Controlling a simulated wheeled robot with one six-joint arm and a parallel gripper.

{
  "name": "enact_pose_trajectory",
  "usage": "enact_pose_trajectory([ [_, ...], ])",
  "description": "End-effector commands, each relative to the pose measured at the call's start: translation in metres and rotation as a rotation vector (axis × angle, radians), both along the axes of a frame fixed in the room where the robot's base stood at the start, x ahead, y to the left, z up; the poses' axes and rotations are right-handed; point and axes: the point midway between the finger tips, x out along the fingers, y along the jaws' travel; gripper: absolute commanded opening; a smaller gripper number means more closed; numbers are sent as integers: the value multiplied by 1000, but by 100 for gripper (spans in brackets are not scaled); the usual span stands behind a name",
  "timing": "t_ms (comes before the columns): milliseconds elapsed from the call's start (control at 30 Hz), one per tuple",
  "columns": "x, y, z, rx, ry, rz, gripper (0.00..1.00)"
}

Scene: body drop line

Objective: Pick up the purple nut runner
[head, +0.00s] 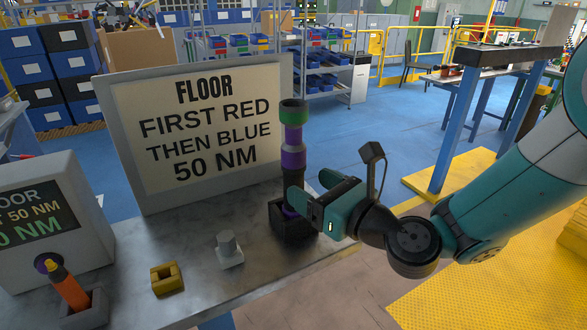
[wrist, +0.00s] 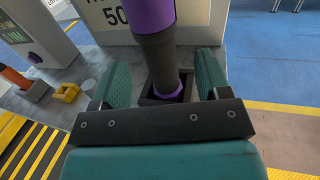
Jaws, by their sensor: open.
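The purple nut runner (head: 293,158) stands upright in a dark square holder (head: 280,221) near the right end of the metal table (head: 190,255). It has a green top, a purple band and a dark grey body. My gripper (head: 306,203) is at its right side, low on the dark body. In the wrist view the nut runner (wrist: 158,58) rises between my two green fingers (wrist: 163,85), with a gap on each side. The gripper is open. The dark holder (wrist: 150,93) shows partly behind the gripper's palm, and the nut runner's top is out of that view.
A framed sign (head: 195,130) stands behind the holder. An orange-handled tool (head: 67,288) stands in another holder at front left, below a small sign box (head: 40,215). A yellow block (head: 167,279) and a grey bolt-like piece (head: 229,249) lie between. Floor is free right of the table.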

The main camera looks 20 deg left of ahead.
Motion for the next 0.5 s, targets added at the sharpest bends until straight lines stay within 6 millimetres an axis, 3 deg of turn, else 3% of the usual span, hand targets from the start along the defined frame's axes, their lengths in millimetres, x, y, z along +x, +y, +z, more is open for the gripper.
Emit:
enact_pose_trajectory([
  [300,15,39,2,-1,-3,3,70],
  [500,20,47,-2,-2,-1,0,70],
])
